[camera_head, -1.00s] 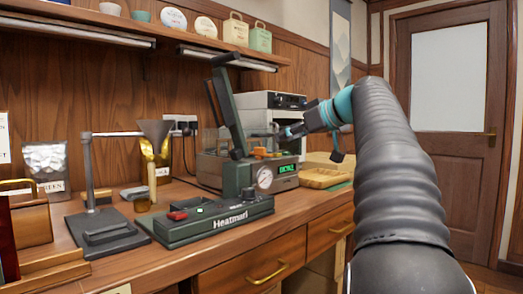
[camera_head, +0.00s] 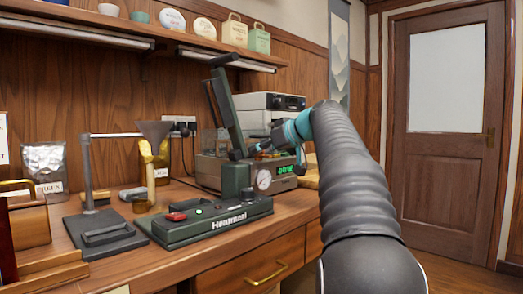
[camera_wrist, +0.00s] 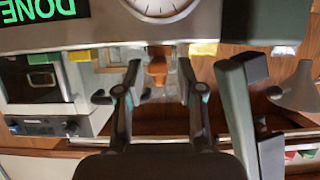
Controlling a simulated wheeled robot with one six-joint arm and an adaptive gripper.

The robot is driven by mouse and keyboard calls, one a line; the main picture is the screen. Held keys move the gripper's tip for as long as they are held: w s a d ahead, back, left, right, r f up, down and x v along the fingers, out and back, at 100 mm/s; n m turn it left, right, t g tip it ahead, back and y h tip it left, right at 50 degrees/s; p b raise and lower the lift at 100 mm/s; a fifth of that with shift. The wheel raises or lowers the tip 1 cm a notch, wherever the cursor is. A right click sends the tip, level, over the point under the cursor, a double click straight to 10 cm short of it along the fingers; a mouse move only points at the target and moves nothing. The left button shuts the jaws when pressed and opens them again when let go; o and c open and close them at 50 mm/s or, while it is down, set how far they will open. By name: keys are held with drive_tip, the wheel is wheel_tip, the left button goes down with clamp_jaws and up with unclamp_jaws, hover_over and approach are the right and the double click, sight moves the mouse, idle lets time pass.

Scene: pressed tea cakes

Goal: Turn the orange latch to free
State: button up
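The dark green Heatmari press (camera_head: 210,224) stands on the wooden counter, its long arm (camera_head: 226,105) raised and leaning. Its round gauge (camera_head: 263,180) faces front. In the wrist view the orange latch (camera_wrist: 157,66) shows between my two fingers, beyond the gauge (camera_wrist: 155,5). My gripper (camera_wrist: 158,82) is open, with a finger on each side of the latch and a visible gap to both. In the head view my gripper (camera_head: 258,149) is at the top of the press, and it hides the latch there.
A green display (camera_head: 286,170) reads DONE. A red button (camera_head: 177,216) is on the press base. A funnel (camera_head: 154,135) and a stand (camera_head: 100,230) are to the left. A white appliance (camera_head: 268,106) stands behind. The raised arm (camera_wrist: 238,105) is close beside my gripper.

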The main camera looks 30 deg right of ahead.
clamp_jaws()
drive_tip(key=shift+a+m+t+h+b, duration=0.25)
drive_tip(key=shift+m+h+b, duration=0.25)
drive_tip(key=shift+m+h, duration=0.55)
drive_tip(key=shift+s+r+m+h, duration=0.1)
drive_tip(key=shift+m+h, duration=0.65)
drive_tip(key=shift+h, duration=0.3)
drive_tip(key=m+h+p, duration=0.2)
drive_tip(key=shift+a+r+h, duration=0.1)
drive_tip(key=shift+a+h, duration=0.05)
drive_tip(key=shift+h, duration=0.25)
drive_tip(key=shift+m+h+p, duration=0.6)
drive_tip(key=shift+m+h, duration=0.7)
drive_tip(key=shift+f+m+g+h, duration=0.2)
drive_tip(key=shift+m+g+h, duration=0.15)
drive_tip(key=shift+g, duration=0.2)
